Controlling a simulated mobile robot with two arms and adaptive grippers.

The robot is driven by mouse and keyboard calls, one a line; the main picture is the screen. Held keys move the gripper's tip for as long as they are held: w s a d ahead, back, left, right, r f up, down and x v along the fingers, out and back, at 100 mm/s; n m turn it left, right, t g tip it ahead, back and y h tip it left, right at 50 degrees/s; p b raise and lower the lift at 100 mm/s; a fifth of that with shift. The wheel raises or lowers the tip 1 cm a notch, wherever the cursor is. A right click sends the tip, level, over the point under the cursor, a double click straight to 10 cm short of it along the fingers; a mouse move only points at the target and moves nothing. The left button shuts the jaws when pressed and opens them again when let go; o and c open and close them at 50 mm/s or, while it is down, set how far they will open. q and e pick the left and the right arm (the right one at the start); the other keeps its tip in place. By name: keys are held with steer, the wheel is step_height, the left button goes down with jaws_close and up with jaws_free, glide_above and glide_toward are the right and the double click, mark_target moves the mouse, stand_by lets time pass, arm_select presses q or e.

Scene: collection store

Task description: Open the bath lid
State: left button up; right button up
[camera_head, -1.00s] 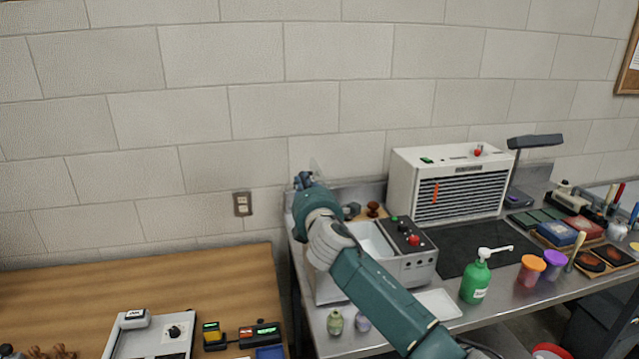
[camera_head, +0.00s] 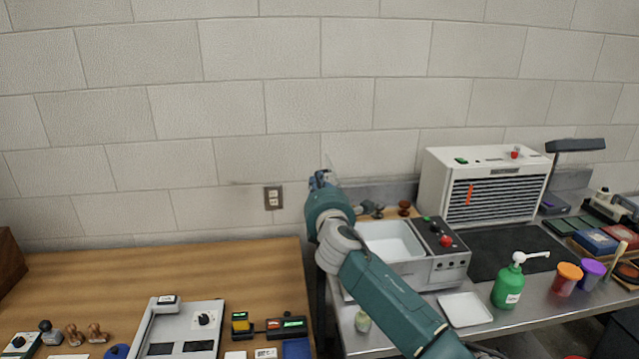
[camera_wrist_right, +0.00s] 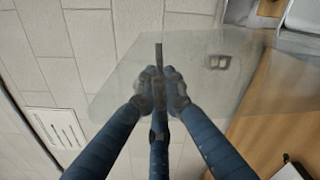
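The bath (camera_head: 392,241) is a white rectangular basin in a grey housing with a control panel on its right; its top is uncovered. The bath lid (camera_wrist_right: 215,88) is a clear, see-through panel in the right wrist view. My right gripper (camera_wrist_right: 160,90) is shut on a dark bar-like handle on it. In the head view, this gripper (camera_head: 322,180) is raised at the bath's back left, near the wall, mostly hidden behind its own wrist. A faint edge of the lid (camera_head: 331,166) shows above it. My left gripper is not in view.
A wooden table (camera_head: 150,270) with a grey device (camera_head: 180,328) stands left of the steel bench. A white louvred unit (camera_head: 482,185) stands right of the bath. A green pump bottle (camera_head: 508,286) and white tray (camera_head: 465,309) are in front. A wall outlet (camera_head: 273,197) is nearby.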

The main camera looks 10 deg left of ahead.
steer(key=o, duration=0.4)
steer(key=v, duration=1.2)
steer(key=shift+f, duration=0.15)
